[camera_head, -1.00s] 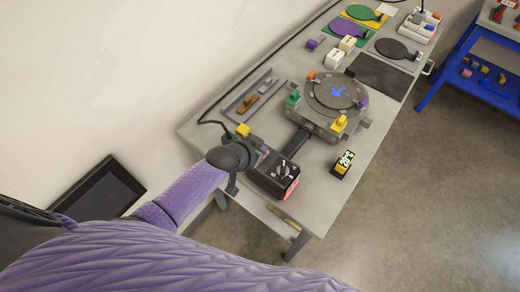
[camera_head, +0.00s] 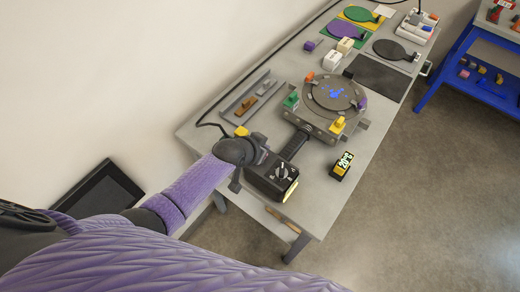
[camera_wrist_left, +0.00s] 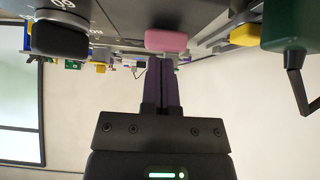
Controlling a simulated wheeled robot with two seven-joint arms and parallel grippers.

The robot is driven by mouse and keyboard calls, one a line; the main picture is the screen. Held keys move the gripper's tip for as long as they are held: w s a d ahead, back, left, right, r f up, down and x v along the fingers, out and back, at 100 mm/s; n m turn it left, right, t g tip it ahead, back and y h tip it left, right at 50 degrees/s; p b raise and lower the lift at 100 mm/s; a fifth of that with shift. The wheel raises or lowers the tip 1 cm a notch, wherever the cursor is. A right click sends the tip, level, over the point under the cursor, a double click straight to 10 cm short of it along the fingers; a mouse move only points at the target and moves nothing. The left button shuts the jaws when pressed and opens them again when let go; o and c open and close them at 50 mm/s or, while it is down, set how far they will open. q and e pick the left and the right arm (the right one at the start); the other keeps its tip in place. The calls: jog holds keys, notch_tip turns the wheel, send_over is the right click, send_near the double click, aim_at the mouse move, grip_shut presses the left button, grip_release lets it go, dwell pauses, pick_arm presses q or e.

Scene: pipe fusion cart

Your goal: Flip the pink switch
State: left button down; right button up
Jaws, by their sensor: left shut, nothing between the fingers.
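The pink switch (camera_wrist_left: 167,40) shows in the left wrist view as a rounded block on the underside edge of a dark housing. My left gripper (camera_wrist_left: 161,62) is shut and empty, with its fingertips just below the switch in that picture; I cannot tell whether they touch. In the head view my left gripper (camera_head: 261,157) is at the left side of the black control box (camera_head: 267,182), which has a dial (camera_head: 282,171) on top. The pink switch is hidden there by my wrist. My right gripper is not in view.
A round turntable (camera_head: 335,93) with coloured blocks around it stands behind the box. A grey tray (camera_head: 250,97) is at the wall side. In the wrist view a green block (camera_wrist_left: 290,25) is at upper right.

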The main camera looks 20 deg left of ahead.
pick_arm(q)
notch_tip(320, 180, up, 6)
jog(key=p, duration=0.5)
jog(key=p+v, duration=0.2)
jog(key=v, duration=0.6)
jog(key=shift+r+p, duration=0.15)
jog(key=shift+p, duration=0.25)
jog(key=shift+w+d, duration=0.1)
